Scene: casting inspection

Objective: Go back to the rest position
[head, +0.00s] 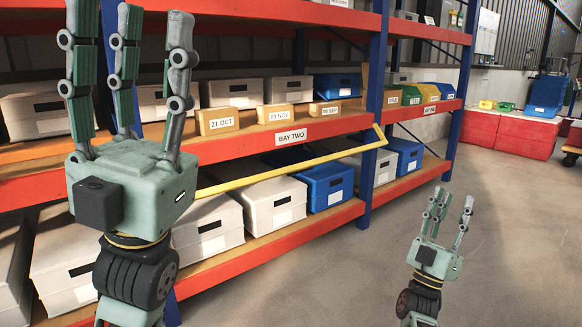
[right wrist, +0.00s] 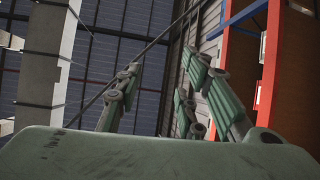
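My left gripper (head: 130,22) stands large at the left of the head view, in front of the shelving. Its fingers point up, are spread apart and hold nothing; their tips reach the top edge of the picture. My right gripper (head: 450,205) is at the lower right of the head view, over the open floor. Its fingers also point up, apart and empty. In the right wrist view, the right gripper's fingers (right wrist: 163,70) rise with a clear gap between them and nothing in it.
An orange and blue rack (head: 415,110) holds white and blue bins, with small dated boxes (head: 217,121) on its middle shelf. A yellow bar (head: 290,166) juts along the rack front. Red crates (head: 510,134) stand at the back right. The grey floor (head: 520,220) is clear.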

